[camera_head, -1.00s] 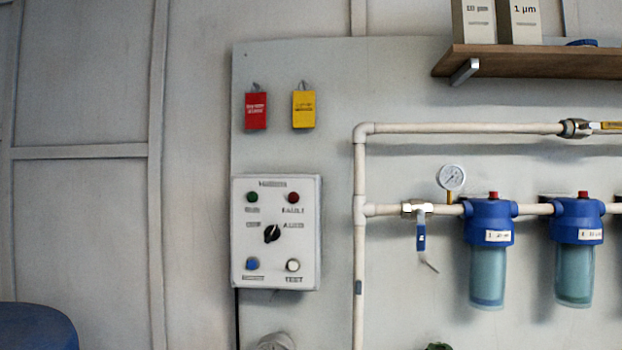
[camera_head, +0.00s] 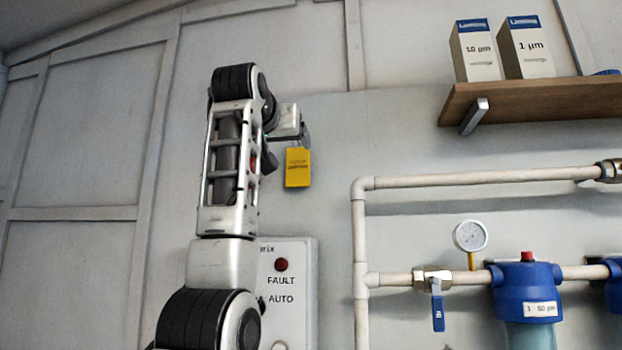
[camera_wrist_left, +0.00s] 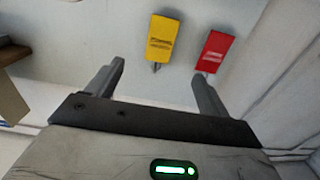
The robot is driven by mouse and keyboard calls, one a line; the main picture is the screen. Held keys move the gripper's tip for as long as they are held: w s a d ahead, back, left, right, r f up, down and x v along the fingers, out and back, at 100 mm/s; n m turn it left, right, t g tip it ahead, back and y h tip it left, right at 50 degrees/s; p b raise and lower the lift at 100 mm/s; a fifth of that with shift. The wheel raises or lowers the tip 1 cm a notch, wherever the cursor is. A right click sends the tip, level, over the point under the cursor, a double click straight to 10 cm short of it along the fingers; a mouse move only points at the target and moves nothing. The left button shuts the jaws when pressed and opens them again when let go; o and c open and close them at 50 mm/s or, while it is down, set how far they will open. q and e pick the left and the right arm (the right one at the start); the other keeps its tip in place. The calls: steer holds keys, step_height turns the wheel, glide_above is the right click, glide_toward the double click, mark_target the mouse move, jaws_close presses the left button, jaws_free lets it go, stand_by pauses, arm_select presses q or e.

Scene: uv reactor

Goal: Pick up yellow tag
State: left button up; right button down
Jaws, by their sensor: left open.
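The yellow tag (camera_head: 297,170) hangs on the wall panel, and it also shows in the left wrist view (camera_wrist_left: 161,40). My left gripper (camera_head: 303,136) is raised in front of the panel, at the tag's upper end. In the left wrist view my left gripper (camera_wrist_left: 159,72) is open, with nothing between its fingers touching them. The yellow tag's hook end points into the gap between the fingertips; the tag body lies beyond them. Whether the fingers are level in depth with the tag is unclear. My right gripper is out of view.
A red tag (camera_wrist_left: 214,51) hangs beside the yellow one, near one fingertip; my arm mostly hides it in the head view. A control box (camera_head: 300,252) is below. White pipes (camera_head: 361,240) and a shelf (camera_head: 530,101) with boxes stand to the right.

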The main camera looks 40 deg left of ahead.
arm_select(q)
steer(key=p, duration=0.5)
glide_toward(298, 167)
steer(key=x, duration=0.4)
steer(key=p+x, duration=0.3)
steer(key=x, duration=0.1)
steer(key=shift+w+a+r, duration=0.1)
steer(key=shift+a+r, duration=0.05)
steer(key=shift+w, duration=0.15)
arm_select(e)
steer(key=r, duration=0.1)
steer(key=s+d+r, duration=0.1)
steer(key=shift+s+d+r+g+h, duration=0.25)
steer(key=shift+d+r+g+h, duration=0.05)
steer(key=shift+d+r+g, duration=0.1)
arm_select(q)
steer(key=c, duration=1.1)
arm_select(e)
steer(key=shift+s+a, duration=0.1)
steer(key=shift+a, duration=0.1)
